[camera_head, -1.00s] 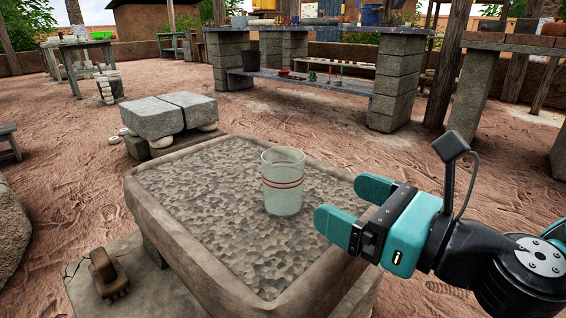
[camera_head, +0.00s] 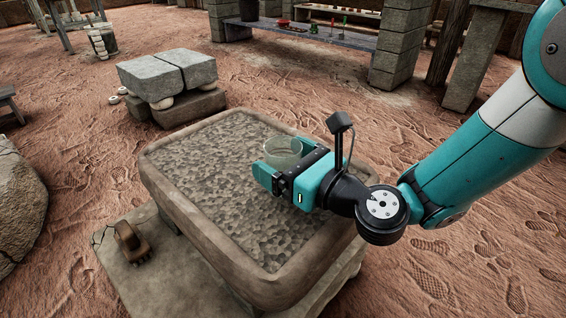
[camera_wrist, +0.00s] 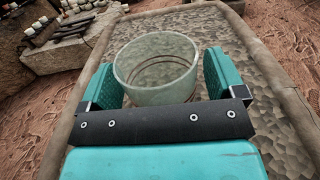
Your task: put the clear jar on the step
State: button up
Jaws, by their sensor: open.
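The clear jar (camera_head: 283,150), pale glass with thin red bands, stands upright on the pebbly bed of a stone trough (camera_head: 205,240), near its right side. My gripper (camera_head: 284,162) is open around it, one finger on each side. In the wrist view the jar (camera_wrist: 156,70) sits between the spread fingers (camera_wrist: 160,82), with a narrow gap at each side. In the head view the gripper hides its lower part. Which surface is the step is unclear: a low stone slab (camera_head: 150,285) lies under the trough, and grey blocks (camera_head: 168,75) stand behind it.
A small brown wooden object (camera_head: 132,243) lies on the low slab at front left. A boulder (camera_head: 15,205) is at the left edge. A long shelf (camera_head: 310,36) with small items stands at the back. Open sandy ground lies between. The rest of the trough bed is clear.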

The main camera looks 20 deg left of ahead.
jog(key=shift+a, duration=0.1)
jog(key=shift+c, duration=0.3)
jog(key=c, duration=1)
jog(key=shift+c, duration=0.2)
notch_tip(320, 180, up, 20)
jog(key=p, duration=1.4)
